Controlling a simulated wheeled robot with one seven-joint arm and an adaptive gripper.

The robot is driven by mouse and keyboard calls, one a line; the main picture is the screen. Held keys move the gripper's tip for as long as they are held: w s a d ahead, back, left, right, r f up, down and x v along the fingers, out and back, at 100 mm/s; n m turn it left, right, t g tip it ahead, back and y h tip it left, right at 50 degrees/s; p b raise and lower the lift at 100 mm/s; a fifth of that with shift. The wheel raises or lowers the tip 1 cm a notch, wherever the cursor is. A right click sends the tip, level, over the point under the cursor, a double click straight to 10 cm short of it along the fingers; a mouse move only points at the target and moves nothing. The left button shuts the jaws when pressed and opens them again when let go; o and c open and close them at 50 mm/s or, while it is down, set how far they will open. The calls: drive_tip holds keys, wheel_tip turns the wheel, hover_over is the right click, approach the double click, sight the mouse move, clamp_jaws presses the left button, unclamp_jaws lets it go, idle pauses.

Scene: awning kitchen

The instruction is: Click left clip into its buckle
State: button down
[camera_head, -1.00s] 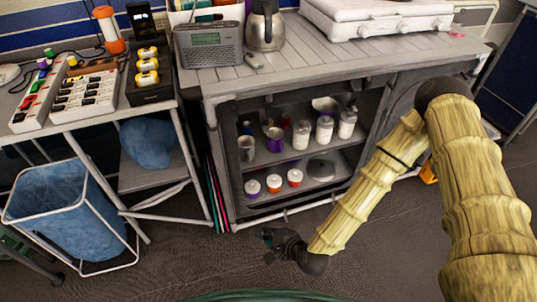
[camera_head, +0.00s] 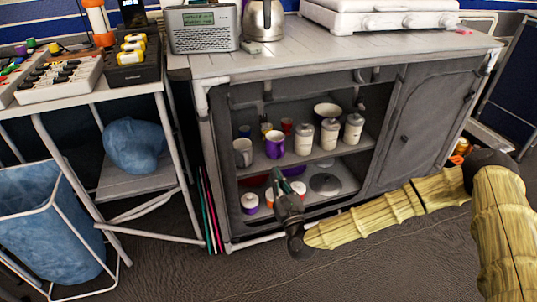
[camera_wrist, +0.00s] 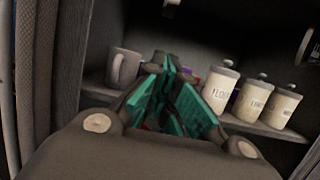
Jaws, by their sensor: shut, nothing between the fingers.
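No clip or buckle can be made out with certainty in either view. A white case-like unit (camera_head: 380,18) with small round parts on its front stands on the counter, cut by the top edge of the head view. My gripper (camera_head: 281,186) points up in front of the open cabinet, well below that unit. In the wrist view my gripper (camera_wrist: 168,98) shows teal finger pads, shut and empty, with the cabinet shelf behind it.
The cabinet (camera_head: 222,165) holds a purple mug (camera_head: 275,144), a grey mug (camera_head: 242,152) and several white canisters (camera_head: 329,134). A radio (camera_head: 204,29) and kettle (camera_head: 263,20) stand on the counter (camera_head: 290,58). A blue bin (camera_head: 45,225) is at left; floor is open in front.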

drive_tip(key=w+a+r+b, duration=0.2)
drive_tip(key=w+r+b, duration=0.2)
drive_tip(key=w+r, duration=0.3)
drive_tip(key=shift+w+a, duration=0.4)
drive_tip(key=shift+w, duration=0.5)
drive_tip(key=shift+r, duration=0.1)
